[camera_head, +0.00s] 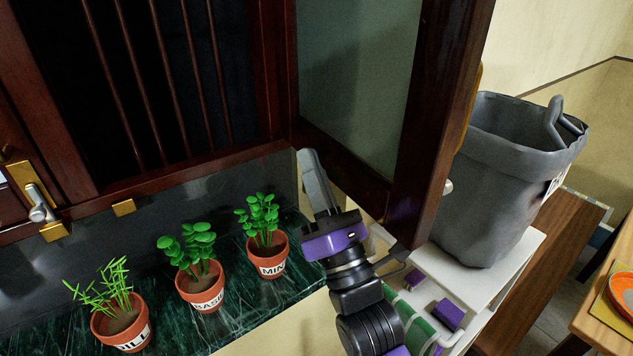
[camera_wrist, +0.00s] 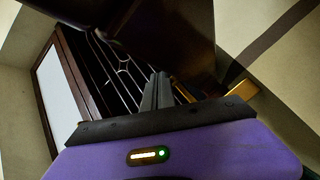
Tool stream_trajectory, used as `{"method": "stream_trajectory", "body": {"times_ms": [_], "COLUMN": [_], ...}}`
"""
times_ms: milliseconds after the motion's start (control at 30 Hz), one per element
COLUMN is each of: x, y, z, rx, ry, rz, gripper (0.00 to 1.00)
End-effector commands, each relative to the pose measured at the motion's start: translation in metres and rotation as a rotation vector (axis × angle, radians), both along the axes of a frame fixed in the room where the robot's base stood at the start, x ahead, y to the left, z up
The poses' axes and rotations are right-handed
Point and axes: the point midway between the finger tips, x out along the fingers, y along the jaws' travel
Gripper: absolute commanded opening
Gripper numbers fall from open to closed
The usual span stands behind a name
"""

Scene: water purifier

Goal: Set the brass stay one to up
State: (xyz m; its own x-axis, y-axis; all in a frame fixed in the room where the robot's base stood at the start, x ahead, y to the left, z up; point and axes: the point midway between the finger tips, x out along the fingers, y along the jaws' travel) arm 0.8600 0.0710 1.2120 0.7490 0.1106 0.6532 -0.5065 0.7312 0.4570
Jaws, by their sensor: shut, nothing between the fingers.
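My gripper (camera_head: 308,160) is shut and empty, pointing up beside the lower corner of the open wooden casement (camera_head: 405,170). Its two fingers stand together in the wrist view (camera_wrist: 158,78). In the head view a brass fitting (camera_head: 24,176) with a silver handle (camera_head: 41,205) sits at the far left of the window frame. A small brass plate (camera_head: 123,208) is on the sill rail. In the wrist view a brass piece (camera_wrist: 240,92) shows right of the fingers, apart from them in the picture. I cannot tell which brass part is stay one.
Potted dill (camera_head: 121,327), basil (camera_head: 203,288) and mint (camera_head: 268,256) stand on the green marble sill (camera_head: 247,292), left of my gripper. A grey fabric bin (camera_head: 500,200) stands right of the casement on a white surface (camera_head: 510,262). Dark bars cross the window opening.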

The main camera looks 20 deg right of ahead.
Motion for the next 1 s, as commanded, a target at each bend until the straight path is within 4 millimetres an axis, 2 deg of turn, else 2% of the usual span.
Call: {"method": "stream_trajectory", "body": {"times_ms": [200, 400, 833, 1000], "x": [0.014, 0.018, 0.018, 0.007], "y": [0.000, 0.000, -0.001, -0.002], "z": [0.002, 0.003, 0.002, -0.010], "rx": [-0.001, -0.001, -0.001, 0.000], "ry": [0.001, 0.000, 0.001, 0.003], "rz": [0.000, -0.001, -0.001, -0.002], "gripper": [0.00, 0.00, 0.00, 0.00]}}
